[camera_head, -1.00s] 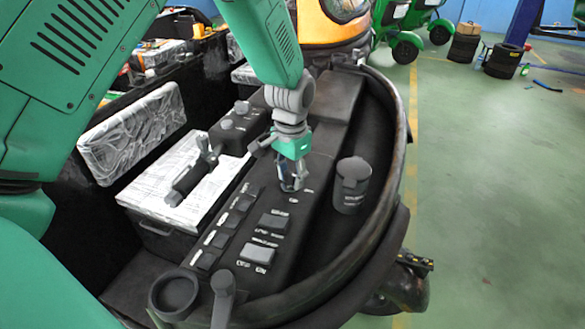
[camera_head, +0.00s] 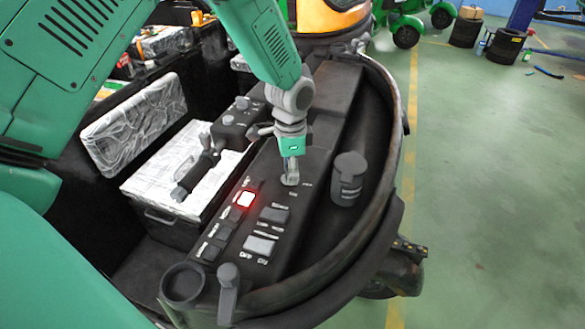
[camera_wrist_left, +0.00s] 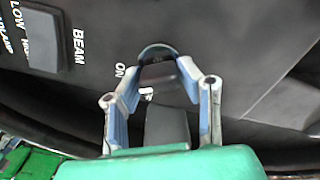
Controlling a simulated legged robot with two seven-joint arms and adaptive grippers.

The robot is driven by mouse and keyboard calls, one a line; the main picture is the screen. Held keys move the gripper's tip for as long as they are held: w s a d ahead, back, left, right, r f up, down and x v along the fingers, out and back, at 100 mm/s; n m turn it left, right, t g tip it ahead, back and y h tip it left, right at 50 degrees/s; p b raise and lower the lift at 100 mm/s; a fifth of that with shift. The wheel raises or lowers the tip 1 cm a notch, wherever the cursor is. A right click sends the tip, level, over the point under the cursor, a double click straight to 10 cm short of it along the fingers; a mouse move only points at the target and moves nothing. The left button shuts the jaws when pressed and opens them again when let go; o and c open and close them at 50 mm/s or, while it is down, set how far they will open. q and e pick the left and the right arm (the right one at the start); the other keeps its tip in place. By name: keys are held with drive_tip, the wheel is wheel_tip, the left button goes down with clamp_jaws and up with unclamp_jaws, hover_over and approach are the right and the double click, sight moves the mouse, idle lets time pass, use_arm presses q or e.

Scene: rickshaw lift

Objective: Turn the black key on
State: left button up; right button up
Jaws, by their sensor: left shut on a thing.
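The black key (camera_wrist_left: 162,74) is on the dark control panel (camera_head: 235,260), beside a white "ON" mark in the left wrist view. My left gripper (camera_wrist_left: 162,86) is shut on the key, with one finger on each side of it. In the head view, my left gripper (camera_head: 290,176) points down onto the panel, and its fingers mostly hide the key. My right gripper is in neither view.
Rocker switches (camera_head: 260,244) lie on the near panel. A dark capped post (camera_head: 348,178) stands right of the gripper. A lever (camera_head: 197,170) is at left, by a white-topped box (camera_head: 165,185).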

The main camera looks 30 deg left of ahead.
use_arm(q)
drive_tip(key=shift+w+a+r, duration=0.1)
idle(0.3)
drive_tip(key=o, duration=1.1)
drive_tip(key=shift+o, duration=0.2)
drive_tip(key=shift+a, duration=0.1)
wheel_tip(320, 180, up, 12)
